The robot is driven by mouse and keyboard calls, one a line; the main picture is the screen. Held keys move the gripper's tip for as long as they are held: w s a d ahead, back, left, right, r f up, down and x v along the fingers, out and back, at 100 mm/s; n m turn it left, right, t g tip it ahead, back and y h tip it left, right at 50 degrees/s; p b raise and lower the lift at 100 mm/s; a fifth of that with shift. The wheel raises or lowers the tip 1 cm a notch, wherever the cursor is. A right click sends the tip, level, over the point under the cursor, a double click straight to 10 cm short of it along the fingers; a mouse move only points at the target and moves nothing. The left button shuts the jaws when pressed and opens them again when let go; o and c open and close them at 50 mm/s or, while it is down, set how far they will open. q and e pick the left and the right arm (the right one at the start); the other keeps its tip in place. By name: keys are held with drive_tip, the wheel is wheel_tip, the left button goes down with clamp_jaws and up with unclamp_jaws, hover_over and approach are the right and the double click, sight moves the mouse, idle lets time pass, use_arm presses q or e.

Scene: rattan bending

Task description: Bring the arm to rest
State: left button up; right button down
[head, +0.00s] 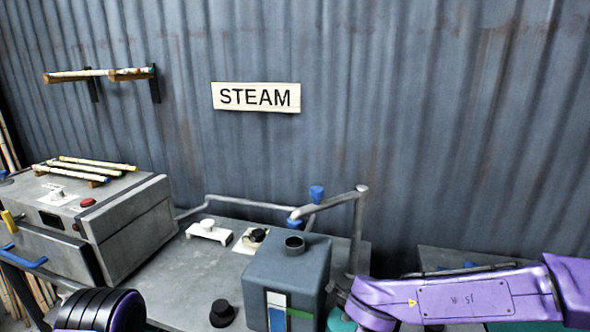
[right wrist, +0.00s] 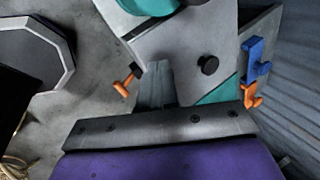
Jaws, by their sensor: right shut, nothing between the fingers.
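My right arm (head: 465,299), purple, reaches in from the right edge of the head view, with its end low and out of frame. In the right wrist view my right gripper (right wrist: 157,84) is shut and empty, its grey fingers together over a grey and teal fixture (right wrist: 190,45). I cannot tell whether the fingers touch it. The left gripper is out of view; only a black ribbed part of my left arm with purple beside it shows at the bottom left.
A grey steam box (head: 140,225) with bamboo sticks on top stands at the left. A blue-grey tank (head: 285,265) and a pipe (head: 357,235) stand mid-bench. Orange (right wrist: 124,85) and blue (right wrist: 258,60) hooked parts flank the fixture. A STEAM sign (head: 256,97) hangs on the corrugated wall.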

drive_tip(key=s+d+f+n+t+b, duration=0.15)
drive_tip(key=s+f+n, duration=0.25)
drive_tip(key=f, duration=0.5)
drive_tip(key=s+d+f+n+b, duration=0.2)
drive_tip(key=s+f+n+b, duration=0.15)
drive_tip(key=f, duration=0.55)
drive_tip(key=s+d+f+n+b, duration=0.15)
drive_tip(key=s+f+n, duration=0.3)
drive_tip(key=f, duration=0.45)
drive_tip(key=s+d+f+n+g+b, duration=0.1)
drive_tip(key=s+d+f+n+b, duration=0.1)
drive_tip(key=s+f, duration=0.4)
drive_tip(key=s+d+f+n+g+b, duration=0.1)
drive_tip(key=s+d+f+n+b, duration=0.2)
drive_tip(key=s, duration=0.7)
drive_tip(key=d+f+b, duration=0.1)
drive_tip(key=d+f, duration=0.1)
drive_tip(key=d, duration=0.1)
drive_tip(key=shift+d+f+g+h, duration=0.15)
drive_tip(key=shift+f+g+h, duration=0.15)
drive_tip(key=shift+f+g, duration=0.1)
